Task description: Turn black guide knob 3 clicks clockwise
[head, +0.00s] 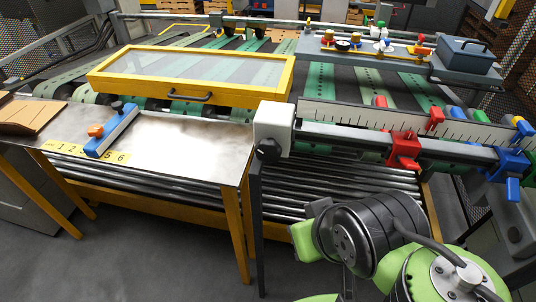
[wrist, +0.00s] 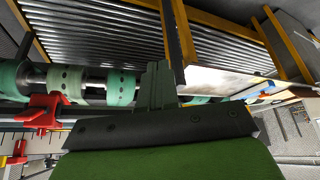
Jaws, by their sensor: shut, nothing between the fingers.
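The black guide knob (head: 268,150) sits on the front of a white block (head: 274,122) at the left end of the ruled guide rail. It is a dark lobed knob, seen in the head view, with nothing touching it. I cannot make it out in the wrist view. My gripper (wrist: 157,84) shows in the wrist view with its dark fingers together and nothing between them. In the head view my arm is at the lower right, below and right of the knob, and the fingertips cannot be made out.
Red clamps (head: 404,150) and blue clamps (head: 509,163) sit along the rail right of the knob. A metal side table (head: 190,140) with a blue guide (head: 111,131) stands at left. A dark post (head: 256,225) stands below the white block. Grey floor is open at lower left.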

